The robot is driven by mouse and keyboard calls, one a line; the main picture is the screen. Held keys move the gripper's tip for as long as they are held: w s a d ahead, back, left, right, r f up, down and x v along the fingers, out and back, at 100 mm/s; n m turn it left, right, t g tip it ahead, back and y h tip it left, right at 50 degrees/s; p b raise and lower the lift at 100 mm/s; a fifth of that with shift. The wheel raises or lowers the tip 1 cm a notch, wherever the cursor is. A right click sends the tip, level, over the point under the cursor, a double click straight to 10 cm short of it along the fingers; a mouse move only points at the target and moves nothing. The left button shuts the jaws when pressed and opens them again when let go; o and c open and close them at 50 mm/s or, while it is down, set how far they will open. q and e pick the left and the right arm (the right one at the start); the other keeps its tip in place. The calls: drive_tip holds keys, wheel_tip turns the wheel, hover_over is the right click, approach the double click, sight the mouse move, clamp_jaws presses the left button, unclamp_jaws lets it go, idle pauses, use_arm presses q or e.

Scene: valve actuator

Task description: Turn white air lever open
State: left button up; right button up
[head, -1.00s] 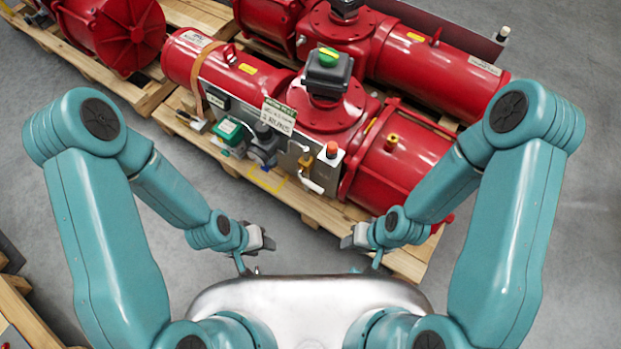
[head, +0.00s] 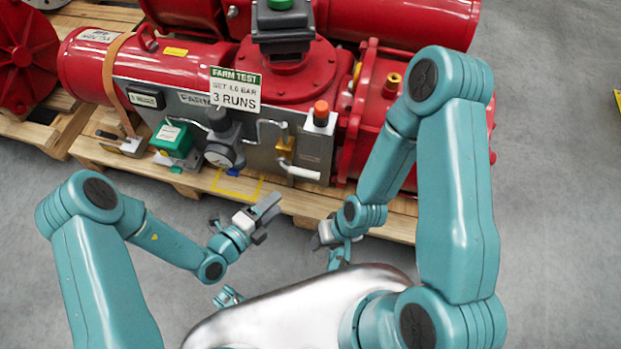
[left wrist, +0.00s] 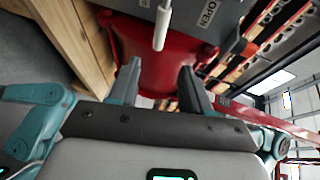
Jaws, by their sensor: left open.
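The white air lever (head: 303,172) sits low on the right part of the grey panel, below a brass valve body (head: 285,146), and points to the right. In the left wrist view the white lever (left wrist: 162,28) hangs down from the top, ahead of the gap between the fingers. My left gripper (head: 268,214) is open and empty, in front of and below the lever, apart from it. Its two fingers (left wrist: 159,73) show spread in the wrist view. My right gripper (head: 328,240) is low near my body; its jaws are too small to read.
The red actuator (head: 200,70) rests on a wooden pallet (head: 300,204). An OPEN label (left wrist: 207,14) shows. Grey floor lies between me and the pallet.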

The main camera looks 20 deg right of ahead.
sight(309, 172)
use_arm(q)
drive_tip(key=b+x, duration=0.2)
drive_tip(key=x, duration=0.6)
drive_tip(key=b+x, duration=0.3)
drive_tip(key=x, duration=0.4)
drive_tip(key=shift+w+d+f, duration=0.1)
drive_tip(key=shift+w+f, duration=0.1)
drive_tip(key=shift+w, duration=0.2)
drive_tip(key=shift+w+d+n, duration=0.25)
drive_tip(key=shift+d+n, duration=0.05)
drive_tip(key=shift+d, duration=0.05)
clamp_jaws()
